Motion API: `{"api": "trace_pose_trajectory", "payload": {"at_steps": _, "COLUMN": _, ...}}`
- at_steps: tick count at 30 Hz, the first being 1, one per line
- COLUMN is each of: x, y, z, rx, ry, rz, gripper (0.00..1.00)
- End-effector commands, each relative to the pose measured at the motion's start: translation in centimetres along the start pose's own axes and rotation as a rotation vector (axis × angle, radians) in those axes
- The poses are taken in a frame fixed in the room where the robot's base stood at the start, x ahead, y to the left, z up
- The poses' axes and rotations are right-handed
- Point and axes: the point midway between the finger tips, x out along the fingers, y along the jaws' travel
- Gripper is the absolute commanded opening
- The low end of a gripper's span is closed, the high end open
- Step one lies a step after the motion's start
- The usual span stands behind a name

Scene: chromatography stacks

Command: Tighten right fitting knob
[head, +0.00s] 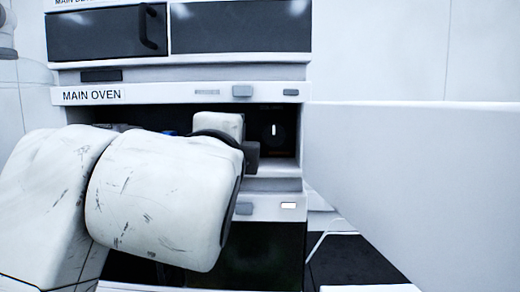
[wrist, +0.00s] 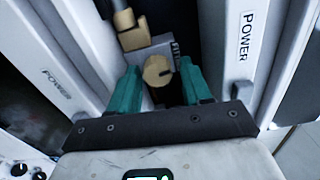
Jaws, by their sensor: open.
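In the wrist view a round brass-coloured knob (wrist: 157,70) with a dark slot sits on a grey block (wrist: 152,48). A second brass-coloured fitting (wrist: 128,28) lies beyond it, up and left. My gripper (wrist: 163,76) is open, with one green finger on each side of the near knob in the picture. I cannot tell whether either finger touches it, or which fitting is the right one. In the head view my arm reaches into the open compartment marked MAIN OVEN (head: 225,94); the arm hides my fingers and the knobs there.
A large white panel (head: 420,185) stands out at the right, close to the arm. Dark-fronted units sit above (head: 240,27) and below (head: 265,255) the oven. In the wrist view, pale walls marked POWER flank the gripper on the left (wrist: 70,95) and right (wrist: 245,60).

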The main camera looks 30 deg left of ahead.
Motion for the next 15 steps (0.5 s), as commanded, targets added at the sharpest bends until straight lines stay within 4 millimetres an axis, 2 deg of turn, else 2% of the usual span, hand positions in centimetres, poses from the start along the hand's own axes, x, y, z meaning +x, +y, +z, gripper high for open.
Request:
{"api": "trace_pose_trajectory", "payload": {"at_steps": 1, "x": 0.1, "y": 0.54, "z": 0.03, "rx": -0.001, "ry": -0.001, "rz": 0.012, "gripper": 0.58}}
{"api": "trace_pose_trajectory", "payload": {"at_steps": 9, "x": 0.12, "y": 0.61, "z": 0.06, "rx": -0.015, "ry": -0.001, "rz": 0.015, "gripper": 0.58}}
{"api": "trace_pose_trajectory", "payload": {"at_steps": 15, "x": 0.14, "y": 0.48, "z": -0.02, "rx": -0.15, "ry": 0.0, "rz": 0.017, "gripper": 0.58}}
